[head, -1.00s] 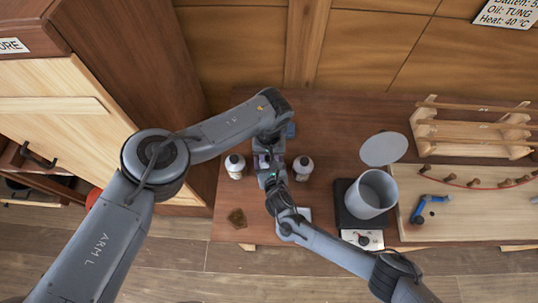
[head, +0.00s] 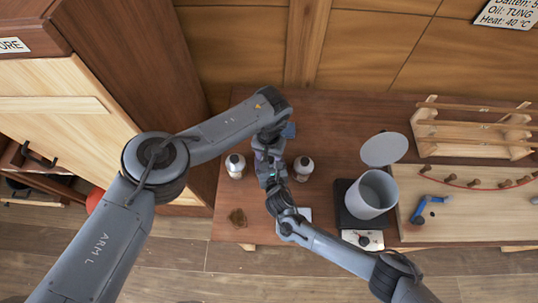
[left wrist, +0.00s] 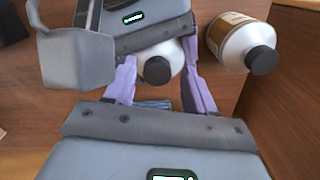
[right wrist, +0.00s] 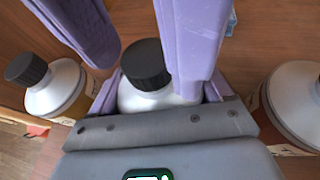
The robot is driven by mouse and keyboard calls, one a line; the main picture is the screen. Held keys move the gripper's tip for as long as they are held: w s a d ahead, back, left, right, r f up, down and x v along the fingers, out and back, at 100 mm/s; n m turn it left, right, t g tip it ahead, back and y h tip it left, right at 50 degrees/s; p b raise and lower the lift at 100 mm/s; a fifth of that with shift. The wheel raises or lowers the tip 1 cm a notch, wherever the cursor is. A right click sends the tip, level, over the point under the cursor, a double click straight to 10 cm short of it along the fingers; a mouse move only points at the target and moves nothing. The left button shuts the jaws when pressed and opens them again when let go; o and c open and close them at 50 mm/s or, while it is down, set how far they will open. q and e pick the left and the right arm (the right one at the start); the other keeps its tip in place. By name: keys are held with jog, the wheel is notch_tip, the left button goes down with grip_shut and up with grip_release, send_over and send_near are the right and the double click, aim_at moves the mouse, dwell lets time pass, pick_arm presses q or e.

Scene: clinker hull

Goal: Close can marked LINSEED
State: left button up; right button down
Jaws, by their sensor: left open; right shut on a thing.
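A white can with a black cap (right wrist: 147,62) stands in my right gripper (right wrist: 158,98), which is shut around its body. The cap sits at the top of the can; I cannot tell how tightly. The can also shows in the left wrist view (left wrist: 158,70), between the fingers of my left gripper (left wrist: 160,78). My left gripper is open, its purple fingers on either side of the cap. In the head view the two grippers meet and hide this can; the left gripper (head: 268,150) is above the right one. No LINSEED marking is readable.
Two other black-capped cans stand close by, one left (head: 235,166) and one right (head: 303,168). A grey pot (head: 371,193) on a black plate, a round grey disc (head: 384,149) and a wooden rack (head: 470,130) are farther right. A brown piece (head: 237,218) lies near the front edge.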

pick_arm(q)
jog(key=shift+d+r, duration=0.1)
jog(key=shift+r, duration=2.2)
jog(key=shift+c, duration=0.3)
jog(key=shift+r, duration=0.1)
jog(key=shift+c, duration=0.9)
notch_tip(320, 180, up, 4)
jog(key=shift+f+m, duration=0.15)
jog(key=shift+m, duration=0.55)
jog(key=shift+f, duration=0.1)
jog(key=shift+f, duration=3.9)
